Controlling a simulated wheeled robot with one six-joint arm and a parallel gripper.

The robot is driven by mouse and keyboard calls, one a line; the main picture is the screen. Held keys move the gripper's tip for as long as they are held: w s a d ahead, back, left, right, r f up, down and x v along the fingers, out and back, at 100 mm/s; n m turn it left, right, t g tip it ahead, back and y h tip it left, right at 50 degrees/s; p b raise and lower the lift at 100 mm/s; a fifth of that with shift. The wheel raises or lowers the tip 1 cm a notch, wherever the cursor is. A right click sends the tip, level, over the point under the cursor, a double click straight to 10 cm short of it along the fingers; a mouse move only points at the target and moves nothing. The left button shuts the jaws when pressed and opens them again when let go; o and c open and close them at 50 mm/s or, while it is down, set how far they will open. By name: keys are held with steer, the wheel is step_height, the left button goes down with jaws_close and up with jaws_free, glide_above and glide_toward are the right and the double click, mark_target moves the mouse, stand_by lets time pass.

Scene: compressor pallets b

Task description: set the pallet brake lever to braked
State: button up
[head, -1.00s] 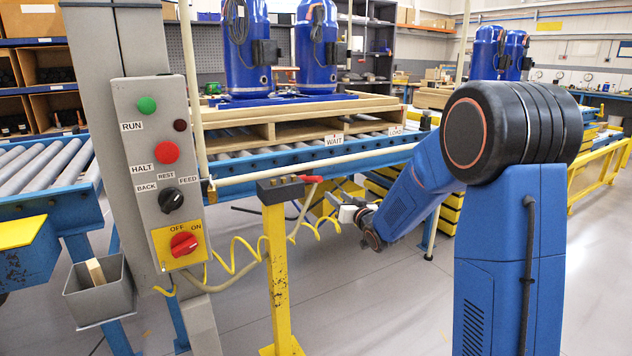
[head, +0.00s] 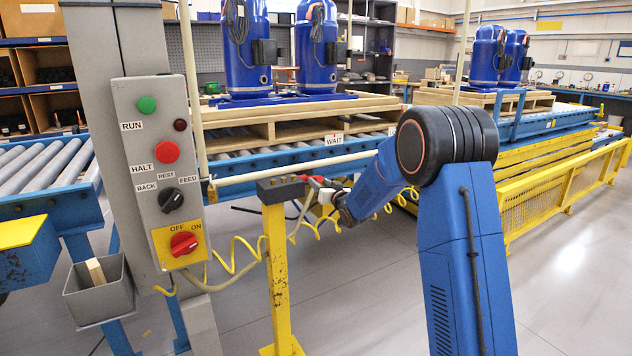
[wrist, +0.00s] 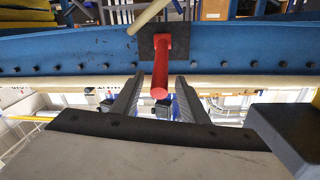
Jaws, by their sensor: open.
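The red brake lever (head: 315,180) sticks out to the right from the dark box (head: 281,189) on top of the yellow post (head: 278,270). In the wrist view the lever (wrist: 160,72) rises from a dark plate, its rounded end pointing toward my gripper (wrist: 159,84). My two fingers are apart, one on each side of the lever's end, with gaps showing; I cannot see contact. In the head view my gripper (head: 328,188) is at the lever and partly covers it. No marking of the lever's position is readable.
A control panel (head: 162,215) with buttons and knobs stands left of the post. A blue roller conveyor (head: 240,167) carries a wooden pallet (head: 270,125) with blue compressors behind it. Yellow coiled cables hang near the post. A yellow fence (head: 560,190) stands at right; the floor between is clear.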

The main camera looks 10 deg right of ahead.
steer(key=shift+x, duration=1.8)
steer(key=shift+c, duration=0.2)
jaws_close()
